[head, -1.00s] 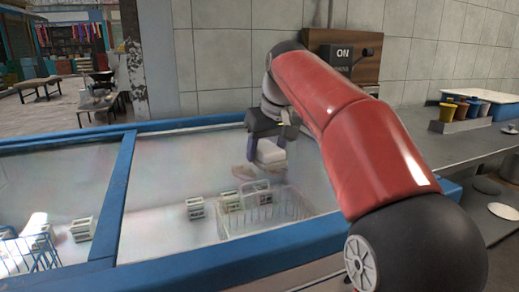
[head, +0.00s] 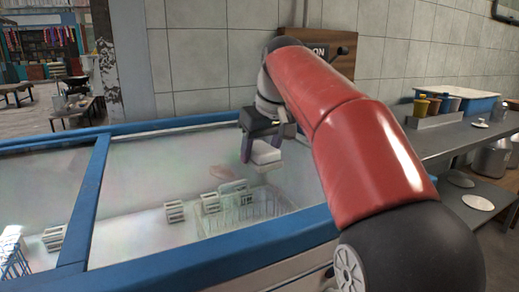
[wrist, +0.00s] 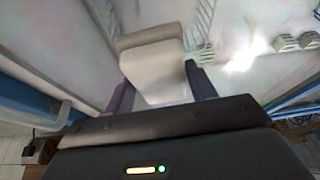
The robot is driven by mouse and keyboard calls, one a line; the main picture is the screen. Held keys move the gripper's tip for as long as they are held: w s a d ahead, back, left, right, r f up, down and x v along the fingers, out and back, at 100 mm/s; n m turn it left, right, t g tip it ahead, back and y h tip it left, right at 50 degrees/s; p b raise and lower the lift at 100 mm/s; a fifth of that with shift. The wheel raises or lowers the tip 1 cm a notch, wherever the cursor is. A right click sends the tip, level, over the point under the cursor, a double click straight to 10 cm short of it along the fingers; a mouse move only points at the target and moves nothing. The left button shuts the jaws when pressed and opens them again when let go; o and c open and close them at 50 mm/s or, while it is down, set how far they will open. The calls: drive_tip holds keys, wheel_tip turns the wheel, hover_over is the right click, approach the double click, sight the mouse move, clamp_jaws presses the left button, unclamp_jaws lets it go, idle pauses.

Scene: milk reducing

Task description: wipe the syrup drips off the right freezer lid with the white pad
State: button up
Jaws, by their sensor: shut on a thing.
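The right freezer lid (head: 140,165) is a clear, hazy pane in a blue frame. A faint pinkish-brown patch (head: 219,172) shows on or under it, left of my gripper; it may be syrup, but I cannot tell for sure. My gripper (head: 264,148) is shut on the white pad (head: 266,153) above the far right part of this lid. In the wrist view the pale pad (wrist: 155,75) sits between the two dark fingers, with a greyish-brown far edge. I cannot tell whether the pad touches the glass.
A wire basket (head: 240,212) and small cartons (head: 174,211) show through the lid. A blue divider (head: 84,205) separates the left lid. A tiled wall and a wooden switch panel (head: 341,58) stand behind. A counter with coloured cups (head: 432,105) is at right.

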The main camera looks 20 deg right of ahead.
sight(246, 167)
drive_tip(key=shift+s+a+p, duration=0.2)
drive_tip(key=shift+s+a, duration=0.2)
drive_tip(key=shift+a, duration=1.55)
drive_tip(key=shift+s+a+p, duration=0.25)
drive_tip(key=shift+s+a, duration=0.1)
drive_tip(key=shift+a, duration=1.6)
drive_tip(key=shift+s+a+p, duration=0.2)
drive_tip(key=shift+s+a, duration=0.2)
drive_tip(key=shift+a, duration=1.55)
drive_tip(key=shift+w+d+f, duration=0.1)
drive_tip(key=shift+w+d, duration=0.15)
drive_tip(key=shift+d, duration=1.1)
drive_tip(key=shift+w+d, duration=0.3)
drive_tip(key=shift+d, duration=1.1)
drive_tip(key=shift+w+d+f, duration=0.1)
drive_tip(key=shift+w+d, duration=0.15)
drive_tip(key=shift+d, duration=1.1)
drive_tip(key=shift+w+d+r, duration=0.1)
drive_tip(key=shift+w+d, duration=0.1)
drive_tip(key=shift+d, duration=0.75)
drive_tip(key=shift+w+d+r, duration=0.1)
drive_tip(key=shift+w+d, duration=0.1)
drive_tip(key=shift+d, duration=0.75)
drive_tip(key=shift+a+r, duration=0.1)
drive_tip(key=shift+r, duration=2.95)
drive_tip(key=shift+r, duration=0.1)
drive_tip(key=shift+r, duration=1.4)
